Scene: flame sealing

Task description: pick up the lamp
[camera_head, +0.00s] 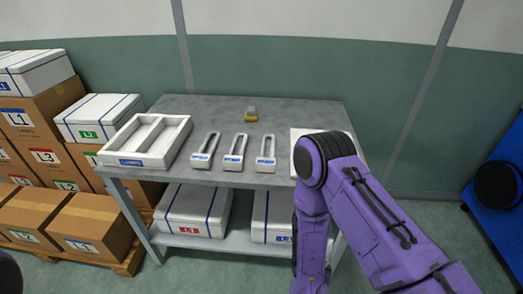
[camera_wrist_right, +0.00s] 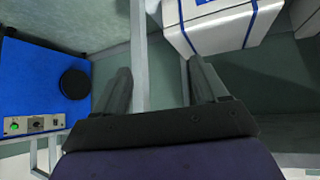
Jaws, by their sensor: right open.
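Three pale, narrow U-shaped pieces with blue labels stand in a row on the grey table (camera_head: 290,108): a left one (camera_head: 206,147), a middle one (camera_head: 236,149) and a right one (camera_head: 266,150). I cannot tell for sure which thing is the lamp. A white two-compartment tray (camera_head: 118,155) with a blue label is left of them and looks empty. My right gripper (camera_wrist_right: 160,75) is open and empty in the wrist view, below the tabletop level near a table leg. In the head view my purple right arm hides it. My left gripper is out of view.
A white panel (camera_head: 298,135) is partly hidden by my arm. White boxes (camera_head: 195,208) fill the lower shelf. Cartons (camera_head: 42,108) stack at left. A blue machine (camera_wrist_right: 40,80) stands at right in the head view.

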